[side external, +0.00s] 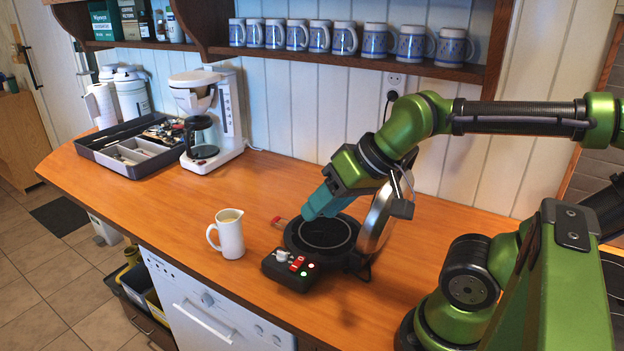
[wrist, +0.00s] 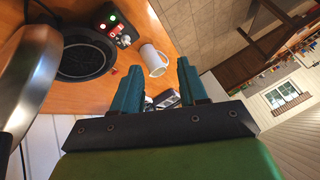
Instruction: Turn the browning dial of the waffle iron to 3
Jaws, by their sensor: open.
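The waffle iron (side external: 322,235) stands on the counter with its dark round plate exposed and its shiny lid (side external: 377,222) raised. Its black control box (side external: 290,270) is at the front, with a pale knob-like part, red and white markings and lit lamps. The dial's number cannot be read. The wrist view shows the waffle iron plate (wrist: 84,55) and the control box (wrist: 118,26) at upper left. My gripper (side external: 316,210), with teal fingers, is above the plate, behind and above the control box, apart from it. The gripper (wrist: 158,66) is open with nothing between its fingers.
A white jug (side external: 229,234) stands left of the control box. A small red piece (side external: 278,221) is by the plate's left edge. A coffee maker (side external: 208,115) and utensil tray (side external: 128,148) are farther left. The counter between them and the jug is clear.

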